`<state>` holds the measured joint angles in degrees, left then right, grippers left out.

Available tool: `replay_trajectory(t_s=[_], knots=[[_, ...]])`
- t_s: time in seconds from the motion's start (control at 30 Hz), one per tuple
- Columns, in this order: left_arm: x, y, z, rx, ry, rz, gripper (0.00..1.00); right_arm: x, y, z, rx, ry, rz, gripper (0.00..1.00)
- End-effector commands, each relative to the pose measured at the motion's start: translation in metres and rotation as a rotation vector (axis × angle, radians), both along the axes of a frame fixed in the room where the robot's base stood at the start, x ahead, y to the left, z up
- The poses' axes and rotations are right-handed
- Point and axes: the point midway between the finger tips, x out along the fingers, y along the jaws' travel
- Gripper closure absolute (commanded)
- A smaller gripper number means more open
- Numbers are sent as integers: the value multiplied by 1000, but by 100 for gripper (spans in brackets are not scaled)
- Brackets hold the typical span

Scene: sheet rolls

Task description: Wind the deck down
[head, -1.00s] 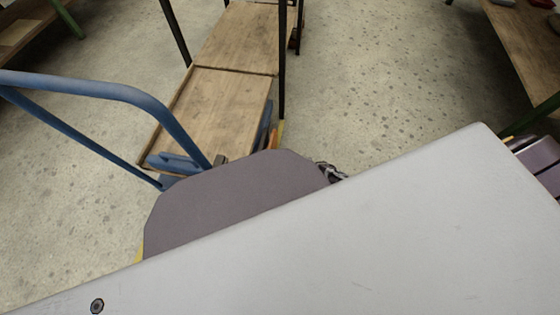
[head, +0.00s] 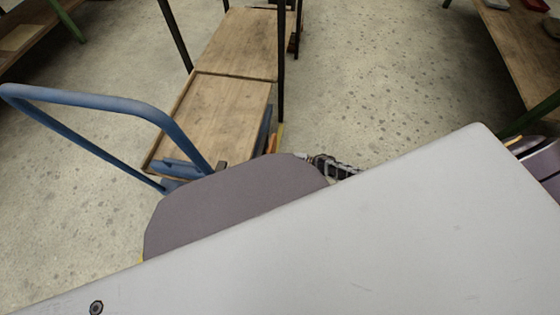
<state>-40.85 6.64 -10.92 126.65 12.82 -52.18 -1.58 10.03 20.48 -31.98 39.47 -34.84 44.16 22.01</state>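A wooden deck (head: 228,112) with a raised rim lies at the upper left of the head view, on a cart with a blue tubular push handle (head: 130,103). Blue metal parts show at the deck's near end. A rounded purple-grey part, apparently my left arm, covers the area just below the deck. A dark metal linkage, apparently part of my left gripper (head: 334,168), sticks out beside it; its fingertips are hidden, and I cannot tell whether it touches anything. My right gripper is not visible.
A second wooden surface (head: 242,43) between dark posts (head: 281,60) adjoins the deck's far end. Wooden benches stand at the upper left (head: 30,45) and right (head: 522,45). Speckled floor (head: 385,80) is clear between cart and right bench. A large pale panel blocks the near view.

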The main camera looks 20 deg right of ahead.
Motion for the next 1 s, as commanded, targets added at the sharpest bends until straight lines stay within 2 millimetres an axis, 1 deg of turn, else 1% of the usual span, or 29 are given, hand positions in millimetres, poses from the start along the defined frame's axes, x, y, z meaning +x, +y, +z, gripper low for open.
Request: replay_trajectory(t_s=[0.23,0.27,0.4,0.77,1.0], knots=[[2,1,2,2,-8,-3,60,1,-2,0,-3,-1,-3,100],[2,1,2,3,-8,-4,60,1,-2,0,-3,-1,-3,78],[1,1,2,2,-9,-3,60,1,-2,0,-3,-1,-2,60],[-3,-2,-1,-5,2,1,60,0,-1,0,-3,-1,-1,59],[-2,-1,0,-3,-1,0,60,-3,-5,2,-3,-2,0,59]])
